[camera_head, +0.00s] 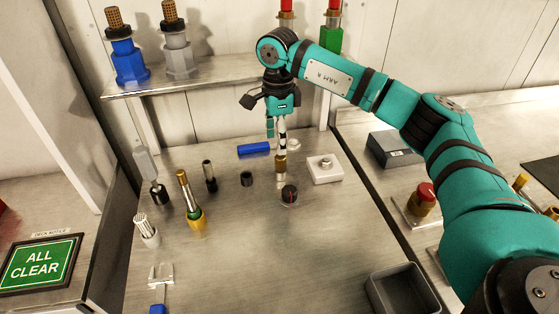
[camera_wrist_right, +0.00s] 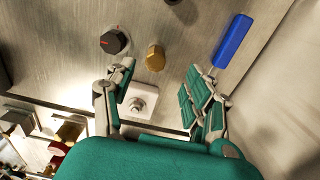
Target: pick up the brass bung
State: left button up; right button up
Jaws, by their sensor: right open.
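The brass bung (camera_head: 281,163) stands on the steel worktop, directly below my right gripper (camera_head: 280,143) in the head view. In the right wrist view the bung (camera_wrist_right: 155,57) is a short brass cylinder, seen just beyond the gap between the two fingertips. My right gripper (camera_wrist_right: 160,72) is open and empty, pointing down with its fingers spread to either side of the bung's line. I cannot tell how much height remains between fingertips and bung. My left gripper is not in view.
A black knob (camera_head: 289,194) is in front of the bung, a white block with a metal fitting (camera_head: 325,168) to its right, and a blue block (camera_head: 254,149) behind left. A small black cylinder (camera_head: 246,178) stands left. A shelf (camera_head: 200,82) holds tall fittings. A grey bin (camera_head: 403,290) sits front right.

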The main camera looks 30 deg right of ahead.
aim_at(281, 157)
jog(key=shift+f, duration=0.95)
jog(key=f, duration=0.1)
jog(key=f+p, duration=0.1)
jog(key=f, duration=0.1)
jog(key=f+p, duration=0.1)
jog(key=shift+s+d+f, duration=0.15)
jog(key=shift+s+f, duration=0.25)
jog(key=shift+f, duration=0.35)
jog(key=shift+c, duration=0.4)
grip_shut()
jog(key=shift+r, duration=0.1)
